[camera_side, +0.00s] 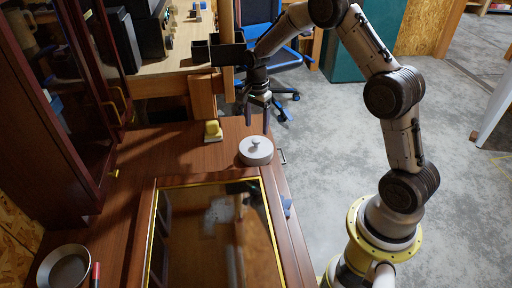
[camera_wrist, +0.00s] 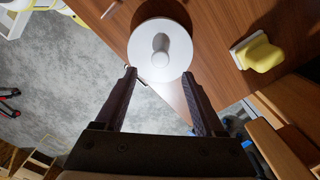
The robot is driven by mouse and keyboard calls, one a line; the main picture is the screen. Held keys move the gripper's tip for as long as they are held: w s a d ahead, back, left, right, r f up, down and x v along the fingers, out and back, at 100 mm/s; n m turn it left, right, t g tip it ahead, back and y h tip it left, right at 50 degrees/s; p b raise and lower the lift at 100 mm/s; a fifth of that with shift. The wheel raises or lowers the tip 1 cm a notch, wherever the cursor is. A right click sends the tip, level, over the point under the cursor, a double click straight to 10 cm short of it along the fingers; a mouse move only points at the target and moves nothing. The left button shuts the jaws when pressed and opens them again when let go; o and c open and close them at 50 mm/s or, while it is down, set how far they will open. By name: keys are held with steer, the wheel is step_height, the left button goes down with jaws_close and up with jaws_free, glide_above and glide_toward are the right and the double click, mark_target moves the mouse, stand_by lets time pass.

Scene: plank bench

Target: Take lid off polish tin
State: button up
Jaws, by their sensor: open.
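The polish tin (camera_side: 256,155) is a round white tin with its lid on, standing on the brown bench near its right edge in the side view. The lid has a small knob (camera_side: 255,142) in its middle. In the wrist view the white lid (camera_wrist: 146,55) shows from above, with the knob (camera_wrist: 161,42) at its centre. My gripper (camera_side: 257,118) is open and empty, pointing down above and behind the tin. In the wrist view my gripper's fingertips (camera_wrist: 158,76) lie apart near the lid's lower edge, and the knob is beyond them.
A yellow block-like object (camera_side: 213,130) sits on the bench left of the tin; it also shows in the wrist view (camera_wrist: 258,54). A gold-edged glass panel (camera_side: 215,235) lies in front. A metal bowl (camera_side: 64,268) and red marker (camera_side: 95,274) are at front left. A dark cabinet stands left.

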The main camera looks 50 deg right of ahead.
mark_target(256, 140)
steer(key=shift+a+f, duration=0.15)
steer(key=shift+f, duration=2.75)
jaws_close()
